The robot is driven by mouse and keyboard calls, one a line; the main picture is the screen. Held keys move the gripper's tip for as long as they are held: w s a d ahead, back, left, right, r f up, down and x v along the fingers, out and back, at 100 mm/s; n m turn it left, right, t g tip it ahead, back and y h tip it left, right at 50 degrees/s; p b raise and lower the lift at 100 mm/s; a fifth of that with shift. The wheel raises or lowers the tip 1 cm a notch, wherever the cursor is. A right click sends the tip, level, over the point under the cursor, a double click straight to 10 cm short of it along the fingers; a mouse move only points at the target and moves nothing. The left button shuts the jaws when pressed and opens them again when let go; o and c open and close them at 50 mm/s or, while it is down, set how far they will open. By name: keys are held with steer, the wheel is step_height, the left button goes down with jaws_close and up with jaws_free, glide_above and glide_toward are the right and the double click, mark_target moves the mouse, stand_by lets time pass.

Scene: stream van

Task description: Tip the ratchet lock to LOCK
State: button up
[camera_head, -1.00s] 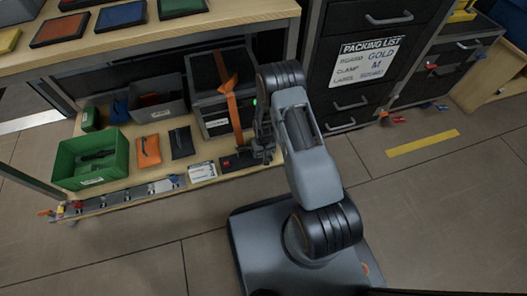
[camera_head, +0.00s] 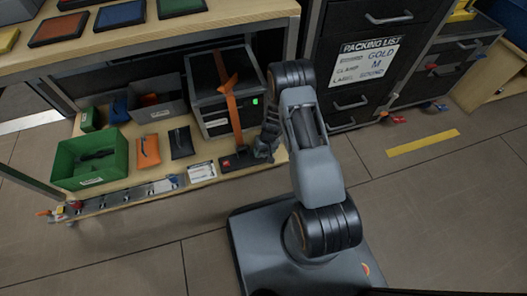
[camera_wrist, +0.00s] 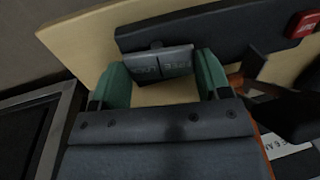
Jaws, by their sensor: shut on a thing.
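The black case (camera_head: 214,98) stands on the low shelf, with an orange strap (camera_head: 234,112) running over it. The strap leads down to a dark ratchet base (camera_head: 240,161) with a small red part, at the shelf's front right. My gripper (camera_head: 265,150) is low at the right end of this base. In the wrist view my gripper (camera_wrist: 162,66) has green fingertips at either end of a dark grey lettered plate (camera_wrist: 158,64), and it is shut on this piece. The lettering is too blurred to read, so the lock's setting cannot be told.
A green bin (camera_head: 92,162), a grey bin (camera_head: 160,100), an orange pouch (camera_head: 148,151) and a dark pouch (camera_head: 181,143) stand left on the shelf. Dark drawers (camera_head: 350,100) stand to the right.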

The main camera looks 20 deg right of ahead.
steer(key=shift+d+y+b, duration=0.15)
steer(key=shift+y+b, duration=0.15)
steer(key=shift+y, duration=0.2)
steer(key=o, duration=0.6)
steer(key=shift+d, duration=0.1)
steer(key=shift+o, duration=0.2)
steer(key=shift+r, duration=0.1)
steer(key=shift+r+p, duration=0.3)
steer(key=shift+r, duration=0.05)
steer(key=p+v, duration=0.5)
steer(key=v, duration=0.8)
steer(key=shift+p, duration=0.3)
